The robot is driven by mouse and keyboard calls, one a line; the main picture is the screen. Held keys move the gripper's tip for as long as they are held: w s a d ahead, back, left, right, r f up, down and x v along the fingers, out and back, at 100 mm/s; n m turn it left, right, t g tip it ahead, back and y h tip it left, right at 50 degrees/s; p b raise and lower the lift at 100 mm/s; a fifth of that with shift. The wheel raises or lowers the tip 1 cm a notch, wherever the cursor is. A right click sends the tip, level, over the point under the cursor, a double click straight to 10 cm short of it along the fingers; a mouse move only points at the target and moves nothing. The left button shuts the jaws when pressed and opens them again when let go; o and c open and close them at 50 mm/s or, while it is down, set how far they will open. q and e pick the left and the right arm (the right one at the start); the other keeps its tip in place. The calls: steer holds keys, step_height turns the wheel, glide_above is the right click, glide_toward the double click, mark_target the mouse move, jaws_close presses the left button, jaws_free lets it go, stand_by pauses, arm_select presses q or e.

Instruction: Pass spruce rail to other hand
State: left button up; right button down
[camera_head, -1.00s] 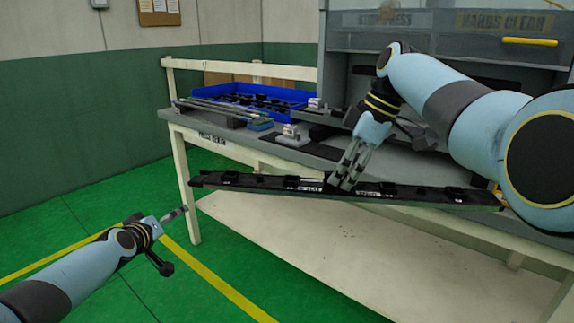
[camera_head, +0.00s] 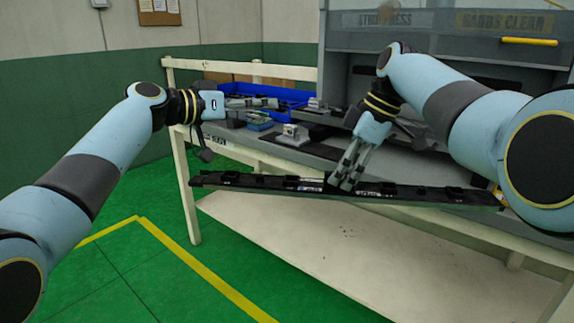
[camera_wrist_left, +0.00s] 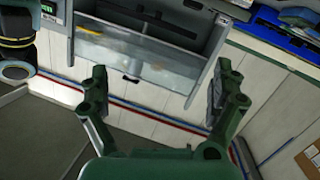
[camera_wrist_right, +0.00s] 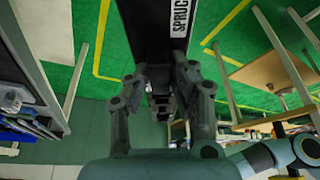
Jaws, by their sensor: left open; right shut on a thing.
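The spruce rail (camera_head: 258,182) is a long black strip with clips along it, held nearly level in front of the bench edge. My right gripper (camera_head: 342,183) is shut on it near the middle. In the right wrist view the rail (camera_wrist_right: 152,35) runs away between the fingers, and a white label on it reads "SPRUC". My left gripper (camera_head: 252,103) is at the bench's left end, up and left of the rail and apart from it. In the left wrist view my left gripper (camera_wrist_left: 160,97) is open with nothing between its fingers.
A blue bin (camera_head: 285,97) with dark parts stands at the back left of the bench (camera_head: 262,147). A small metal fixture (camera_head: 292,135) sits near the front edge. The press (camera_head: 450,50) stands behind at right. Open floor lies at the lower left.

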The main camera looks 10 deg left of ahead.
mark_target(342, 180)
steer(key=shift+r, duration=0.1)
arm_select(q)
steer(key=s+d+f+m+g+h, duration=0.2)
steer(key=s+d+f+m+g, duration=0.6)
steer(key=s, duration=0.4)
steer(key=shift+m+t, duration=0.3)
steer(key=shift+t, duration=0.1)
steer(key=x, duration=1.2)
steer(key=shift+d+r, duration=0.15)
steer(key=shift+d, duration=0.2)
steer(key=shift+s, duration=0.1)
steer(key=shift+c, duration=0.3)
